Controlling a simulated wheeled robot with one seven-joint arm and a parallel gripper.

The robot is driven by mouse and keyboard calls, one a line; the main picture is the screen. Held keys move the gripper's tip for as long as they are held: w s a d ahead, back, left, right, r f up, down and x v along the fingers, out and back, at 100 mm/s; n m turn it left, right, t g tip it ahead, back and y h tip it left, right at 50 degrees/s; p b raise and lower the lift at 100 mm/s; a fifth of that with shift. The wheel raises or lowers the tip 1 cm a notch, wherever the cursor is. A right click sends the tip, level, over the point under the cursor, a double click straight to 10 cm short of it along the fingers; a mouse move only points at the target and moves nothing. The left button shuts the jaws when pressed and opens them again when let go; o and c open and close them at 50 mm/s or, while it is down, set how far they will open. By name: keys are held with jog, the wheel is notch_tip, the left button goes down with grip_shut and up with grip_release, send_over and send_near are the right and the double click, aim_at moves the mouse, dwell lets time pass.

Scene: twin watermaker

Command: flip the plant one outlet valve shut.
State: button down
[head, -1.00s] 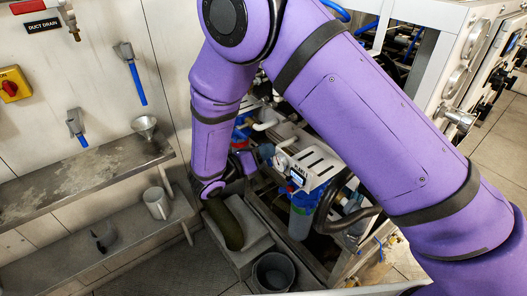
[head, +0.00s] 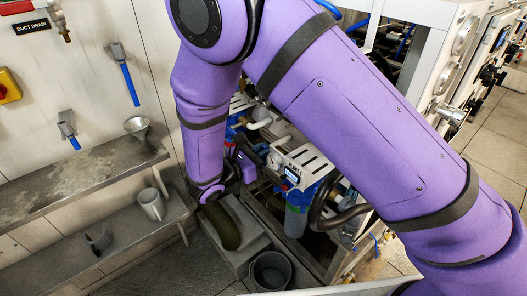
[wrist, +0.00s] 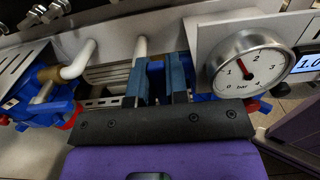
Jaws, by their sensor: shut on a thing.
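My gripper (wrist: 156,82) is in the wrist view, its two blue-grey fingers close together among the pipes, left of a round pressure gauge (wrist: 248,65). It is shut on a thin part between the fingers, taken to be the plant one outlet valve's handle. The fingers hide most of that part, so its angle and the valve body cannot be made out. In the head view my purple wrist reaches down beside the machine, left of the same gauge (head: 274,160), and the fingertips are hidden.
White pipes (wrist: 78,60) and blue fittings (wrist: 38,98) crowd the left side. A display (wrist: 307,62) sits right of the gauge. A steel shelf (head: 75,185) runs along the left wall.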

dwell(0.4)
jog(key=c, duration=1.1)
grip_release()
